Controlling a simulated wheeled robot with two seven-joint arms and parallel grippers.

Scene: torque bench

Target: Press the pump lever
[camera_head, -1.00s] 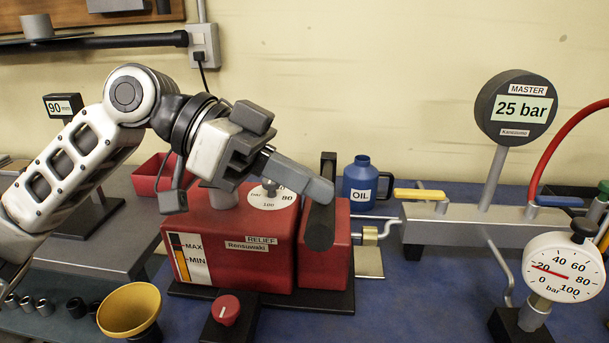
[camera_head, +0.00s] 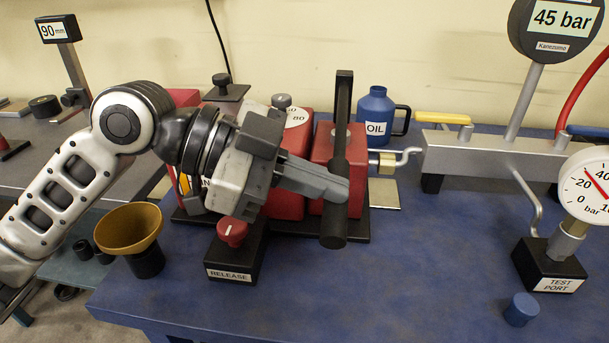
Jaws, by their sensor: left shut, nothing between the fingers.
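The pump is a red unit (camera_head: 318,158) on a black base. Its black lever (camera_head: 343,110) stands up from the pump, with a thick dark grip (camera_head: 334,222) at its front end. My left gripper (camera_head: 345,190) is shut and empty; its fingertips are at the lever bar and appear to touch it, though the exact contact is hard to tell. My gripper and wrist hide much of the red tank. The master gauge (camera_head: 556,20) reads 45 bar. The dial gauge (camera_head: 592,190) has a red needle between 20 and 40. My right gripper is not in view.
A red knob (camera_head: 231,232) on a RELEASE block and a yellow funnel (camera_head: 129,228) stand close below my left arm. A blue oil can (camera_head: 378,116) and a grey manifold (camera_head: 470,158) are behind.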

